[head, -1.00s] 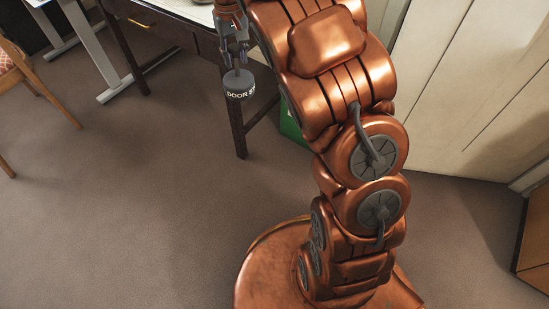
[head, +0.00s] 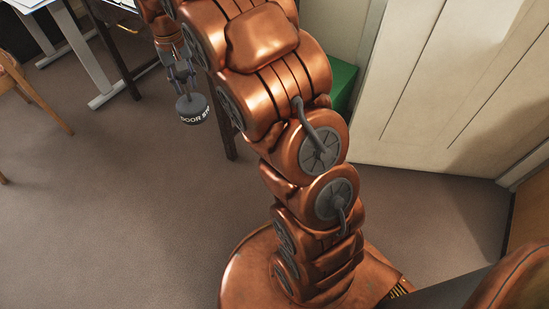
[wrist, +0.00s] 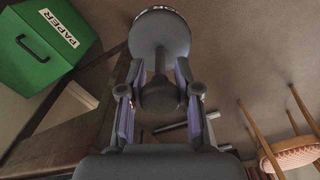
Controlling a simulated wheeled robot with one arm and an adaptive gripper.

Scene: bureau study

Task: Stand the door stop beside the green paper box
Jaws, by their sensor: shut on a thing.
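The door stop (head: 192,108) is a dark grey piece with a round base and a white-lettered band. It hangs in the air above the carpet in the head view. My gripper (head: 181,78) is shut on it, and in the wrist view the gripper (wrist: 160,95) holds its narrower end between both fingers, with the wide round base (wrist: 160,38) beyond. The green paper box (head: 342,82) stands by the pale panels in the head view, partly hidden behind my arm. In the wrist view the green box (wrist: 45,45) shows its white PAPER label at upper left, apart from the door stop.
A dark desk leg (head: 226,135) stands between the door stop and the green box in the head view. A wooden chair (head: 30,90) is at far left; it also shows in the wrist view (wrist: 285,140). The carpet (head: 110,210) at left front is clear.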

